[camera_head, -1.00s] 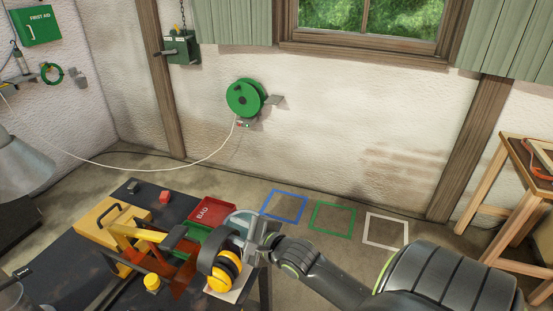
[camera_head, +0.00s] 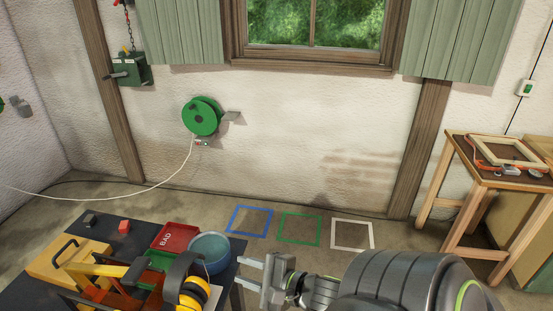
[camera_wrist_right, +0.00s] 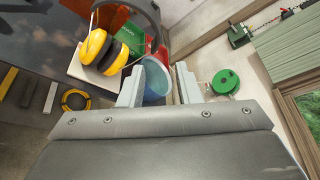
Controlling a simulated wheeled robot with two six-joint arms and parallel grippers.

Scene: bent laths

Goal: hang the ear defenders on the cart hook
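The ear defenders have yellow cups and black cushions (camera_head: 195,291). They rest on a light square pad at the table's right end, partly cut off by the bottom of the head view. In the right wrist view the yellow cups (camera_wrist_right: 93,45) and black headband show left of the fingers. My right gripper (camera_head: 240,272) is just right of the ear defenders, apart from them. Its two fingers are spread with nothing held between them; in the right wrist view the gap (camera_wrist_right: 160,88) shows a blue bowl beyond. I cannot make out the cart hook. My left gripper is not in view.
A green reel (camera_head: 200,117) hangs on the wall. Floor with taped squares (camera_head: 300,229) lies beyond. A wooden bench (camera_head: 480,180) stands right.

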